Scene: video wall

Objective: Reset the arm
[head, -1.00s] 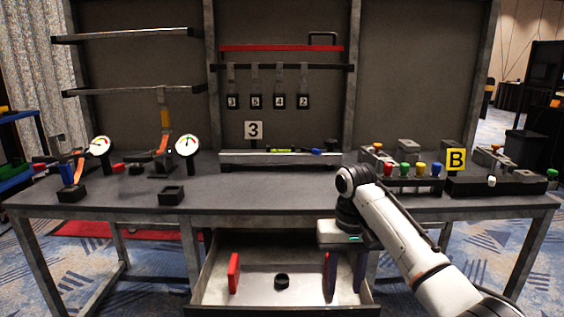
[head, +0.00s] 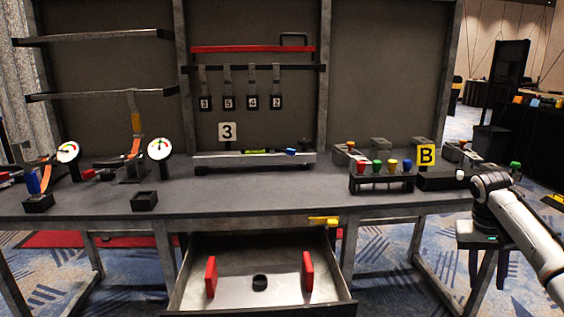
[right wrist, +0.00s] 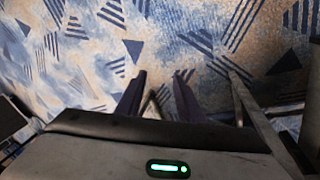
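My white right arm (head: 527,237) comes in from the lower right in the head view. Its right gripper (head: 487,275) points down, off the right front of the workbench. Two dark fingers stand apart in the right wrist view (right wrist: 157,95), with only blue patterned carpet and a grey metal bar beyond them. The gripper is open and empty. My left gripper is in neither view.
The workbench (head: 250,200) has an open drawer (head: 235,300) holding two red upright pieces and a dark round piece. A yellow handle-like piece (head: 322,221) sits at its front edge. Gauges stand left; a coloured-knob rack (head: 380,184) stands right.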

